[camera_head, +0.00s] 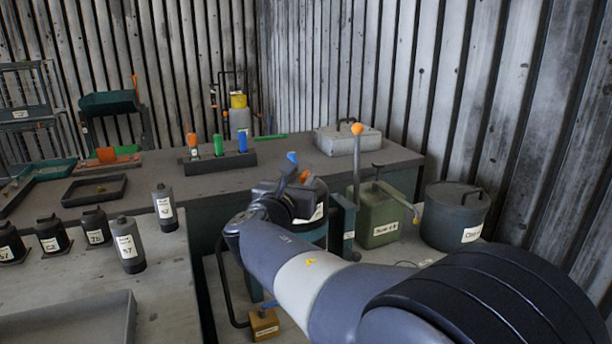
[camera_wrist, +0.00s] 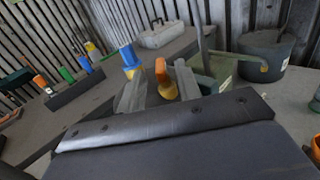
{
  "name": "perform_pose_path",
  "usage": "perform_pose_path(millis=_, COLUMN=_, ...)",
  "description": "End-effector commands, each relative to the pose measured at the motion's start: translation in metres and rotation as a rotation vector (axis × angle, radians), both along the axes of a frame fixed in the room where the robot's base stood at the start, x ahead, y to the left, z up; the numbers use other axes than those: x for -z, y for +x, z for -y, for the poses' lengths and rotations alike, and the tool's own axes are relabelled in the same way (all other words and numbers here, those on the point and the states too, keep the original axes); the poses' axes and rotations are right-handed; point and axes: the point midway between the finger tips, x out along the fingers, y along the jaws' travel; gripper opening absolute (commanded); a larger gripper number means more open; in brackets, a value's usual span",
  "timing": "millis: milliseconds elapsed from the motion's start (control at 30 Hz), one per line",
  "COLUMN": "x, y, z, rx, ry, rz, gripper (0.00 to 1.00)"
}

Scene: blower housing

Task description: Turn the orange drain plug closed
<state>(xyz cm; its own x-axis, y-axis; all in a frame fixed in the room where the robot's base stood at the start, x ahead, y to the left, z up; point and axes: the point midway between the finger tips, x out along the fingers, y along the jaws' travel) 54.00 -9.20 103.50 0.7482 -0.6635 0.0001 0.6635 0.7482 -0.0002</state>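An orange handle, which looks like the drain plug (camera_head: 304,176), shows just beyond my wrist, next to a blue handle (camera_head: 292,157). In the wrist view the orange plug (camera_wrist: 161,72) stands upright with a yellow lower part. It shows between the two grey fingers of my gripper (camera_wrist: 160,88), which are spread apart with a gap on each side of it. The blue handle (camera_wrist: 129,58) is just left of it, beyond the left finger. The base of the plug is hidden by my gripper body. I cannot tell whether a finger touches the plug.
A green canister (camera_head: 378,218) and an upright lever with an orange knob (camera_head: 357,130) stand right of the plug. A dark lidded pot (camera_head: 455,215) is further right. A dark rack (camera_head: 220,163) with coloured handles sits on the back bench. Bottles (camera_head: 127,245) stand at left.

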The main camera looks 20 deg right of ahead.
Motion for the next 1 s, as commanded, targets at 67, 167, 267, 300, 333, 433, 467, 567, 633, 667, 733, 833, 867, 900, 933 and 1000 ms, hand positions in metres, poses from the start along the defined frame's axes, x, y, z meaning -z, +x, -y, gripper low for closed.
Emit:
perform_pose_path(millis=67, x=0.001, y=0.01, z=0.011, rx=0.004, ry=-0.001, rz=-0.001, gripper=0.33)
perform_pose_path(millis=167, x=0.001, y=0.02, z=0.018, rx=0.002, ry=-0.001, rz=-0.001, gripper=0.33)
perform_pose_path(millis=267, x=0.001, y=0.026, z=0.023, rx=0.002, ry=-0.001, rz=-0.001, gripper=0.33)
perform_pose_path(millis=300, x=0.001, y=0.027, z=0.025, rx=0.001, ry=0.0, rz=-0.001, gripper=0.33)
perform_pose_path(millis=333, x=0.001, y=0.028, z=0.025, rx=0.001, ry=0.001, rz=-0.001, gripper=0.33)
perform_pose_path(millis=433, x=0.0, y=0.029, z=0.026, rx=-0.001, ry=0.0, rz=0.0, gripper=0.33)
perform_pose_path(millis=467, x=0.0, y=0.029, z=0.026, rx=-0.001, ry=0.0, rz=0.0, gripper=0.33)
perform_pose_path(millis=567, x=0.0, y=0.029, z=0.026, rx=-0.001, ry=0.0, rz=0.0, gripper=0.33)
perform_pose_path(millis=633, x=0.0, y=0.029, z=0.026, rx=-0.001, ry=0.0, rz=0.0, gripper=0.31)
perform_pose_path(millis=667, x=0.0, y=0.029, z=0.026, rx=-0.001, ry=0.0, rz=0.0, gripper=0.29)
perform_pose_path(millis=733, x=0.0, y=0.029, z=0.026, rx=0.0, ry=0.0, rz=0.0, gripper=0.23)
perform_pose_path(millis=833, x=0.0, y=0.029, z=0.026, rx=0.0, ry=0.0, rz=0.0, gripper=0.15)
perform_pose_path(millis=867, x=0.0, y=0.029, z=0.026, rx=0.0, ry=0.0, rz=0.0, gripper=0.12)
perform_pose_path(millis=900, x=0.0, y=0.029, z=0.026, rx=0.0, ry=0.0, rz=0.0, gripper=0.09)
perform_pose_path(millis=933, x=0.0, y=0.029, z=0.026, rx=0.0, ry=0.0, rz=0.0, gripper=0.07)
perform_pose_path(millis=1000, x=0.0, y=0.028, z=0.025, rx=0.0, ry=0.0, rz=0.0, gripper=0.01)
